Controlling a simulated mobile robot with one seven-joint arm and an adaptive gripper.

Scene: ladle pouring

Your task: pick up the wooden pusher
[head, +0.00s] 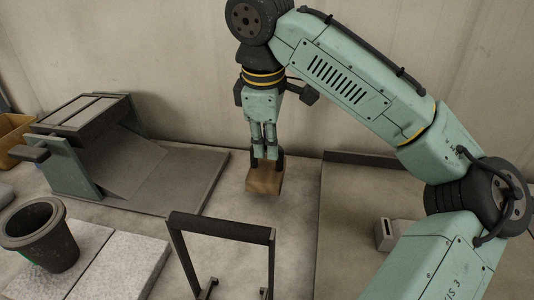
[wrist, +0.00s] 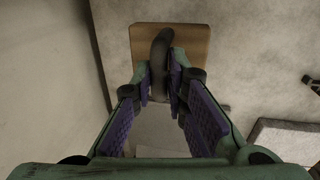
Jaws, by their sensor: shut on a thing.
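The wooden pusher (head: 264,182) is a brown wooden block with a dark curved handle. It is below my gripper (head: 266,158), near the back wall in the head view. In the wrist view the block (wrist: 190,42) is at the top centre, and the handle (wrist: 160,50) runs down between the purple-padded fingers of my gripper (wrist: 161,85). The fingers are shut on the handle. I cannot tell whether the block touches the table or is just above it.
A dark stand with a sloped ramp (head: 150,165) is at the left. A dark bucket (head: 40,238) stands on pale slabs (head: 120,268) at front left. A dark upright frame (head: 222,228) stands in front of the pusher. A large tray edge (head: 360,158) is at right.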

